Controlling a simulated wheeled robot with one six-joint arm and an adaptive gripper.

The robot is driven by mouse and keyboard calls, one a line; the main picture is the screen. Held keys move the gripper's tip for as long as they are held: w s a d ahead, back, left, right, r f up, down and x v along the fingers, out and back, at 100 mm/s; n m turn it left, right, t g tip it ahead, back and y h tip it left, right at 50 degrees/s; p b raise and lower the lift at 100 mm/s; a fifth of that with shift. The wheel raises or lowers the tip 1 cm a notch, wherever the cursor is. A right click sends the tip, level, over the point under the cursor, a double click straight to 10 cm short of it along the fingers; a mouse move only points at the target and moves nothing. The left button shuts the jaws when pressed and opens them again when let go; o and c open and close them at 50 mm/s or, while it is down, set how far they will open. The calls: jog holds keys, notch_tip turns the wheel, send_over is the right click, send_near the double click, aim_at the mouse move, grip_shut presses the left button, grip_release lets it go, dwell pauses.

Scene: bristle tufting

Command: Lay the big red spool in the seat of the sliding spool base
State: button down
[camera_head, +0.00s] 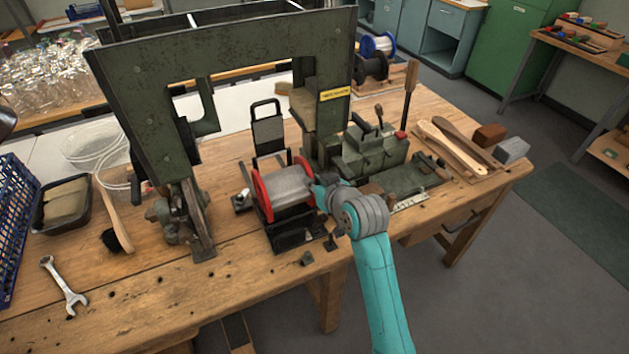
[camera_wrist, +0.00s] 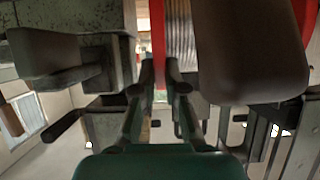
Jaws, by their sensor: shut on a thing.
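The big red spool (camera_head: 267,198) has red end flanges and a grey wound middle. In the head view it lies on its side at the dark sliding spool base (camera_head: 292,239), directly over its seat. I cannot tell whether it touches the seat, because the spool hides it. My gripper (camera_head: 319,194) is at the spool's right end, shut on it. In the wrist view my gripper's fingers (camera_wrist: 160,75) close at the red flange (camera_wrist: 157,35), with the grey winding (camera_wrist: 181,35) beside it.
A tall green machine frame (camera_head: 140,90) stands behind and left of the base. A green machine block (camera_head: 365,150) stands close on the right. A black upright bracket (camera_head: 268,130) rises behind the spool. The bench front left is mostly clear, with a wrench (camera_head: 64,287).

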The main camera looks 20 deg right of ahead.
jog(key=shift+f, duration=0.35)
dwell(0.7)
jog(key=c, duration=0.7)
grip_release()
jog(key=shift+f, duration=0.15)
jog(key=shift+c, duration=0.2)
jog(key=shift+r, duration=3.55)
